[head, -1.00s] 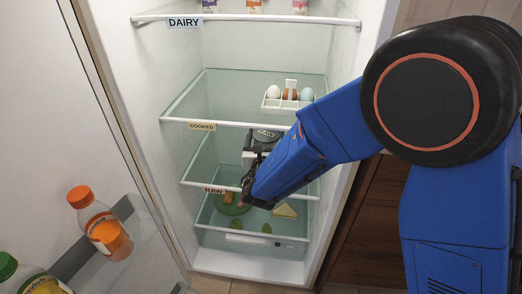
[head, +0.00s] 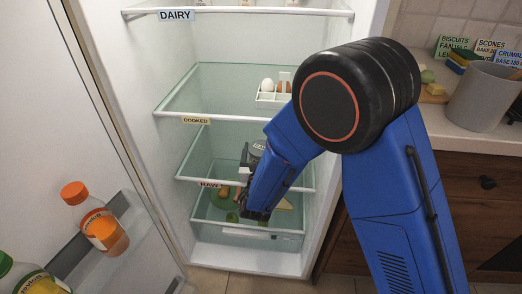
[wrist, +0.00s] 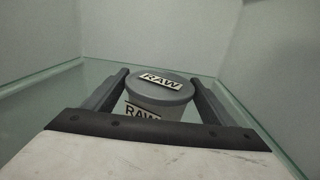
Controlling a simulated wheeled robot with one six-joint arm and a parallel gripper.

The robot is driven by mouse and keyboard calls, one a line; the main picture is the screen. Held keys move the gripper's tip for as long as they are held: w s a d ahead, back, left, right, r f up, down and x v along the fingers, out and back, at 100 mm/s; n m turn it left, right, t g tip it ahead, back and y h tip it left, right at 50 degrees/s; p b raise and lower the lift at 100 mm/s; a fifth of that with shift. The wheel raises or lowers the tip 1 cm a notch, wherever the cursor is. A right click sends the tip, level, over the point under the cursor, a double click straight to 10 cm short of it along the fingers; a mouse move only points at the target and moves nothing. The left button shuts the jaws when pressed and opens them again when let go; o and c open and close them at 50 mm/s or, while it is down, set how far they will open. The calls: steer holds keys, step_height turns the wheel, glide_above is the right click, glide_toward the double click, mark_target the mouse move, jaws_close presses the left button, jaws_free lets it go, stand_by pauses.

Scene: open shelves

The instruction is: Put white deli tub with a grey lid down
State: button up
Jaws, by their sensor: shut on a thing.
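The white deli tub (wrist: 155,102) with a grey lid (wrist: 160,86) stands upright between the two fingers of my gripper (wrist: 160,79) in the wrist view. RAW labels show on its lid and side. My gripper is shut on it. In the head view the tub's dark lid (head: 258,147) shows just above and left of my blue arm, over the glass shelf with the RAW label (head: 208,184). My arm hides most of the tub and gripper there. I cannot tell whether the tub's base touches the glass.
Above is the shelf labelled COOKED (head: 196,120), holding an egg tray (head: 268,97). The DAIRY shelf (head: 174,15) is higher. A drawer (head: 225,229) with food lies below. An orange bottle (head: 97,220) stands in the open door. Glass beside the tub looks clear.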

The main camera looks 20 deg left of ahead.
steer(key=shift+f, duration=0.1)
steer(key=o, duration=1.4)
steer(key=v, duration=1.2)
